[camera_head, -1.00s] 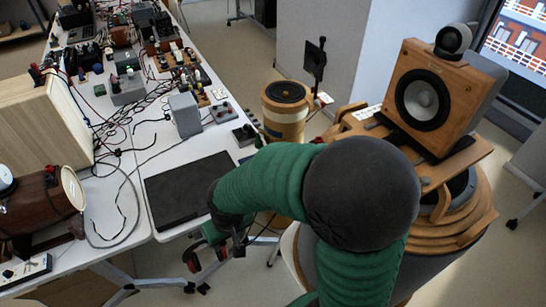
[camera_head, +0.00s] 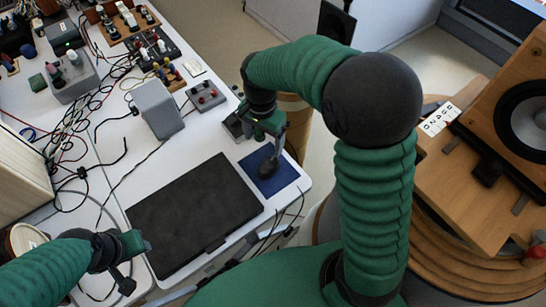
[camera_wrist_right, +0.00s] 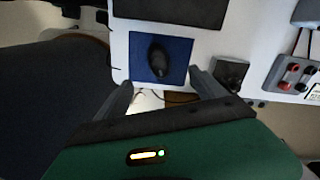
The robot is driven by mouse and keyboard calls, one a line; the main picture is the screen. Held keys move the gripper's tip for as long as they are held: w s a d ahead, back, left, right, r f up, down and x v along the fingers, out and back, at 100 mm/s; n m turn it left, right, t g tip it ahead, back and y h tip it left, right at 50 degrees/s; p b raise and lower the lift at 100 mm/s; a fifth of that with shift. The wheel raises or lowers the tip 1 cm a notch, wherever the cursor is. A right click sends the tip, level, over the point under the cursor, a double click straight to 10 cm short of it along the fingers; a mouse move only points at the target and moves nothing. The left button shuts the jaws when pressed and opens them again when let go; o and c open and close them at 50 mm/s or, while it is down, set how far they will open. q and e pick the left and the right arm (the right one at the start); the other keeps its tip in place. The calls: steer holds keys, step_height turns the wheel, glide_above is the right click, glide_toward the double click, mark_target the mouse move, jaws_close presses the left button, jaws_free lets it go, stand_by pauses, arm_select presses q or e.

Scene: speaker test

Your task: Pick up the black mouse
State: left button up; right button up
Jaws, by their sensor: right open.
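The black mouse (camera_head: 267,168) lies on a blue mouse pad (camera_head: 288,181) at the right corner of the white table. The right wrist view shows the mouse (camera_wrist_right: 158,60) whole on the pad (camera_wrist_right: 140,45). My right gripper (camera_head: 272,145) is above the mouse, pointing down, and partly covers it in the head view. In the right wrist view its two fingers (camera_wrist_right: 160,85) are spread apart with nothing between them; the mouse appears beyond the tips. My left gripper (camera_head: 124,275) is over the table's front left; its jaws are too small and dark to judge.
A flat black panel (camera_head: 195,215) lies left of the pad. A small dark box (camera_head: 234,126) sits close behind my right gripper. A grey box (camera_head: 158,108), a terminal box (camera_head: 205,96) and loose cables are farther back. A wooden speaker (camera_head: 505,110) stands at right.

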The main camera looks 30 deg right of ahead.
glide_above(266, 167)
step_height(266, 167, down, 5)
arm_select(q)
steer(key=shift+a+f+b, duration=0.3)
steer(key=shift+f+b, duration=0.3)
steer(key=shift+f, duration=0.25)
arm_select(e)
steer(key=f, duration=0.5)
steer(key=shift+w+a, duration=0.3)
steer(key=shift+a, duration=0.1)
arm_select(q)
steer(key=shift+s+d+f+b, duration=0.2)
steer(key=shift+s+b, duration=0.1)
steer(key=shift+b, duration=0.1)
arm_select(e)
steer(key=f, duration=0.3)
steer(key=s+d+f, duration=0.1)
steer(key=shift+f, duration=0.4)
arm_select(q)
steer(key=shift+w, duration=0.1)
arm_select(e)
steer(key=shift+w+f, duration=0.2)
steer(key=shift+f, duration=0.15)
arm_select(q)
steer(key=shift+a, duration=0.15)
arm_select(e)
steer(key=shift+a+r, duration=0.1)
steer(key=shift+a, duration=0.05)
steer(key=c, duration=1.5)
